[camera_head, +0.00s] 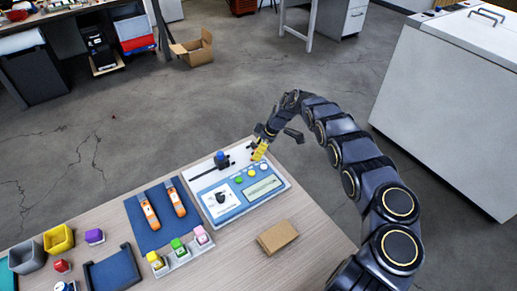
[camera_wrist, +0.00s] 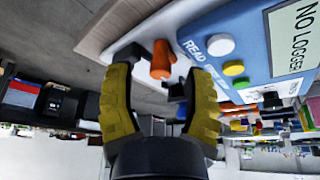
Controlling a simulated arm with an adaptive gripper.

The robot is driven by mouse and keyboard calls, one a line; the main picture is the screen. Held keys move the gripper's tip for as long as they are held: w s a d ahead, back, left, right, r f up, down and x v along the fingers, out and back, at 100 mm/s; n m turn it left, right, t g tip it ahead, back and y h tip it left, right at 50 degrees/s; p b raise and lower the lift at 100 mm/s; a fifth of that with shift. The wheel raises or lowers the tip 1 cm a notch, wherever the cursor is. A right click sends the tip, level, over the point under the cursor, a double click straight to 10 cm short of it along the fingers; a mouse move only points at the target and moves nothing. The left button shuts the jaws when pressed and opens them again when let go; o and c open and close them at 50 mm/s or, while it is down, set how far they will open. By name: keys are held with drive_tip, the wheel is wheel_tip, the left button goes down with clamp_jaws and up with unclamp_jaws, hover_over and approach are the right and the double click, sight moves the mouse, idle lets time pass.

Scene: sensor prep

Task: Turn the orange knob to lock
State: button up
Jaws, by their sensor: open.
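The orange knob (camera_wrist: 160,60) shows in the wrist view beside the blue and white panel (camera_wrist: 240,25), near its edge. My gripper (camera_wrist: 160,76) is open, its two yellow fingers spread to either side of the knob in that picture. Whether either finger touches the knob I cannot tell. A dark piece (camera_wrist: 178,91) shows just right of the knob. In the head view my gripper (camera_head: 260,150) is at the back right corner of the panel (camera_head: 212,185), and I cannot make out the orange knob there.
The panel has a blue-topped lever (camera_head: 221,160), a black dial (camera_head: 222,198) and white, yellow and green buttons (camera_head: 252,173). Two orange tools (camera_head: 164,206) lie on a blue mat. A brown block (camera_head: 277,237) lies in front of the panel. Bare wood surrounds the block.

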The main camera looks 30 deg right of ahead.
drive_tip(key=shift+f, duration=0.1)
clamp_jaws()
drive_tip(key=shift+m, duration=0.3)
drive_tip(key=m+h, duration=0.1)
drive_tip(key=m, duration=0.1)
drive_tip(key=m+t, duration=0.1)
drive_tip(key=m, duration=0.1)
drive_tip(key=shift+s+a+h, duration=0.1)
drive_tip(key=shift+h, duration=0.3)
drive_tip(key=m+h, duration=0.1)
drive_tip(key=m, duration=0.3)
drive_tip(key=shift+a, duration=0.15)
drive_tip(key=m+h, duration=0.1)
drive_tip(key=m, duration=0.1)
drive_tip(key=m+h, duration=0.1)
drive_tip(key=m, duration=0.2)
drive_tip(key=shift+a+f, duration=0.1)
drive_tip(key=shift+a, duration=0.1)
drive_tip(key=shift+m+g+h, duration=0.4)
drive_tip(key=shift+m+h, duration=0.2)
drive_tip(key=shift+m, duration=1.1)
drive_tip(key=shift+d+m, duration=0.1)
drive_tip(key=shift+m, duration=0.2)
